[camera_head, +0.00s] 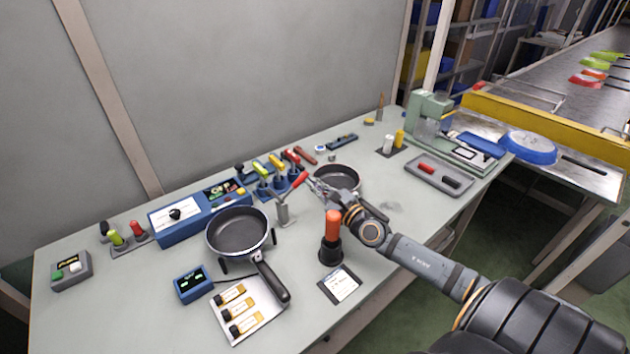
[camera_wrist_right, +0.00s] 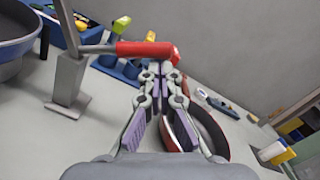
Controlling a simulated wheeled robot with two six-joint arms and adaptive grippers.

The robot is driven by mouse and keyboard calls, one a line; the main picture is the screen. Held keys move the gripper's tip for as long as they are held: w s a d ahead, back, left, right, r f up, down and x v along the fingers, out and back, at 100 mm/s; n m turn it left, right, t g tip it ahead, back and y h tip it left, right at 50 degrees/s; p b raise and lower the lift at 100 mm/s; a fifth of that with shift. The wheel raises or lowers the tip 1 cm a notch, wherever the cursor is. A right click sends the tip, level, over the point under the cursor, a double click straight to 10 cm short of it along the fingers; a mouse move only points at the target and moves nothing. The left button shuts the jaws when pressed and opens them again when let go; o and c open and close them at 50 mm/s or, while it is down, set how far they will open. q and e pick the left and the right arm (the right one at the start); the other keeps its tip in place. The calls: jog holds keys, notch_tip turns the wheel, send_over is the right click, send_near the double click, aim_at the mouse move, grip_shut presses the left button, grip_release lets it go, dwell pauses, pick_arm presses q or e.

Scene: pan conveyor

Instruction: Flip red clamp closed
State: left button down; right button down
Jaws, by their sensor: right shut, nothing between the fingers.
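The red clamp's handle (camera_head: 299,180) sticks out up and to the right from its grey metal post (camera_head: 282,211) on the table. In the right wrist view the red handle (camera_wrist_right: 142,49) lies nearly level, with its grey post (camera_wrist_right: 70,80) at the left. My right gripper (camera_head: 311,182) is shut and empty, its fingertips right at the free end of the handle. In the wrist view the fingertips (camera_wrist_right: 159,68) meet just below the red end; I cannot tell whether they touch it. My left gripper is not in view.
A pan (camera_head: 240,232) stands left of the clamp, its handle toward the front. A second pan (camera_head: 337,178) lies behind my right gripper. An orange-handled tool (camera_head: 333,224) stands upright in front. A blue rack (camera_head: 275,186) of coloured tools is behind the clamp.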

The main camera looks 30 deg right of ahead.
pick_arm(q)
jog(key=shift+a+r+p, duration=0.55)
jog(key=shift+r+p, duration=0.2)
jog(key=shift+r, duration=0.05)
pick_arm(e)
jog(key=n, duration=0.1)
jog(key=r+n, duration=0.1)
jog(key=n, duration=0.1)
jog(key=shift+a+r, duration=0.1)
jog(key=shift+a, duration=0.1)
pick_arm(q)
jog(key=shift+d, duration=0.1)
pick_arm(e)
notch_tip(320, 180, up, 10)
